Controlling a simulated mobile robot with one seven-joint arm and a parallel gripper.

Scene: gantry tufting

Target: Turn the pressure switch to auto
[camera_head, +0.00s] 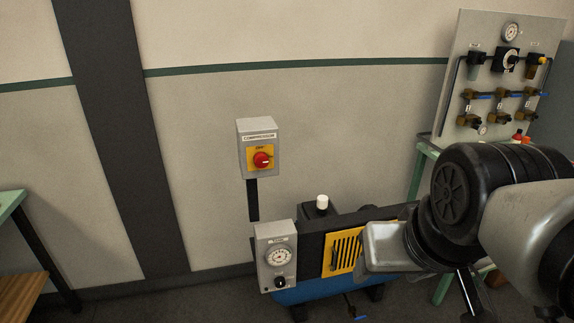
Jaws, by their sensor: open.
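A grey box (262,232) with a round white gauge (279,257) stands at the left end of the compressor (330,290). A small black knob (281,283) sits low on its face; its markings are too small to read. Above, a grey wall box (257,128) labelled COMPRESSOR carries a red rotary knob (262,160) on a yellow plate. My gripper (385,247) shows as a silver body at the end of my arm, right of the gauge box and apart from it. It is open; its fingertips are not clearly made out.
A yellow slotted guard (343,252) is beside my gripper. A panel (497,60) with gauges and valves stands on a green stand at upper right. A green-topped table (10,203) is at left. The floor left of the compressor looks clear.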

